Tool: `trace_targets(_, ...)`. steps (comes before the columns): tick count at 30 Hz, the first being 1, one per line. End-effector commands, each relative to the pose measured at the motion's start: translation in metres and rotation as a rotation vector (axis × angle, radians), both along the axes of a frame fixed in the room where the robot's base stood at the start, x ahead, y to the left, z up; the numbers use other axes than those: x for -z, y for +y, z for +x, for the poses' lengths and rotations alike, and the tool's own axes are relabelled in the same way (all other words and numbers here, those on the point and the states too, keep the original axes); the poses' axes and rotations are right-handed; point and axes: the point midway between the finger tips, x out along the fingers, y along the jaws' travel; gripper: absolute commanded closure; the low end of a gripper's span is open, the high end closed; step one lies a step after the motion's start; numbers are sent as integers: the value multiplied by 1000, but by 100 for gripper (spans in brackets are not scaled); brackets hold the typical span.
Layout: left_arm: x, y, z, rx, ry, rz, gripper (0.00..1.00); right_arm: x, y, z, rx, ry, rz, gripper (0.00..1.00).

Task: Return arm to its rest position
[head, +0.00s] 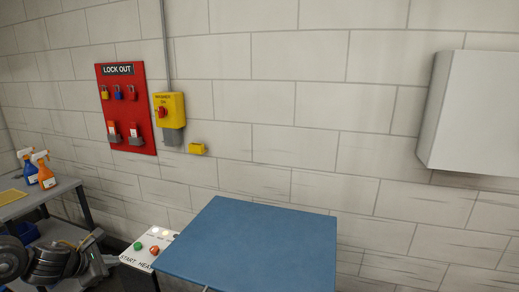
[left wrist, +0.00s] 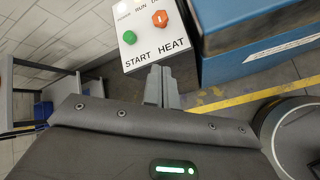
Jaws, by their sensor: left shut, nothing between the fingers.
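My left arm comes in at the lower left of the head view. Its left gripper (head: 108,262) is just left of a control box (head: 140,258) with a white top, apart from the blue machine. In the left wrist view the two grey fingers (left wrist: 162,86) are shut together with nothing between them, in front of the control box (left wrist: 150,52). The box carries a green button (left wrist: 129,37), an orange-red button (left wrist: 160,18) and the words START HEAT. My right gripper is in neither view.
A blue machine top (head: 250,245) stands right of the control box. A grey table (head: 40,200) with spray bottles (head: 42,170) is at the left. A red lock-out board (head: 127,108) and a yellow switch box (head: 169,110) hang on the wall. A white cabinet (head: 475,115) is at the right.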

Motion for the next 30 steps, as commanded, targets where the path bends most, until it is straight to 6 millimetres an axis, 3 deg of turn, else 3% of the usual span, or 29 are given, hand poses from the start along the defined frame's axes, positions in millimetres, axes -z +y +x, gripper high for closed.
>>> trace_targets(8, 28, -53, -5, -116, 14, -197, 100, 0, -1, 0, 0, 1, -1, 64)
trace_targets(17, 68, -148, -29, -401, 91, -635, 100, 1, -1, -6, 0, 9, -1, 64)
trace_targets(21, 93, -203, -68, -755, 205, -1049, 100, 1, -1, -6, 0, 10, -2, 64)
trace_targets(24, 110, -224, -106, -1130, 306, -1382, 100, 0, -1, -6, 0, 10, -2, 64)
trace_targets(30, 143, -220, -187, -1910, 399, -1850, 100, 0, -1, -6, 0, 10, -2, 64)
